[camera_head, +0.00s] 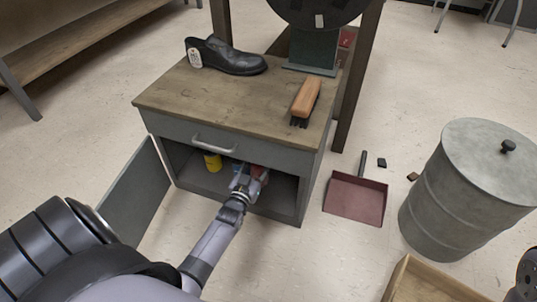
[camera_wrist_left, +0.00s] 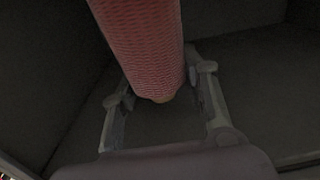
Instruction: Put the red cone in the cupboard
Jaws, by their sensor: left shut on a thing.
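The red cone (camera_wrist_left: 145,40) has a textured surface and fills the upper middle of the left wrist view. My left gripper (camera_wrist_left: 160,92) is shut on it, with a finger on each side of its narrow end. In the head view the left gripper (camera_head: 247,180) is inside the open lower compartment of the cupboard (camera_head: 279,196). Only a small red part of the cone (camera_head: 259,172) shows there, behind the gripper. I cannot tell whether the cone touches the shelf floor.
A yellow object (camera_head: 212,162) stands inside, left of my gripper. The cupboard door (camera_head: 135,195) is swung open to the left. A black shoe (camera_head: 232,57) and a brush (camera_head: 305,99) lie on top. A dustpan (camera_head: 355,197) and a metal bin (camera_head: 460,190) stand right.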

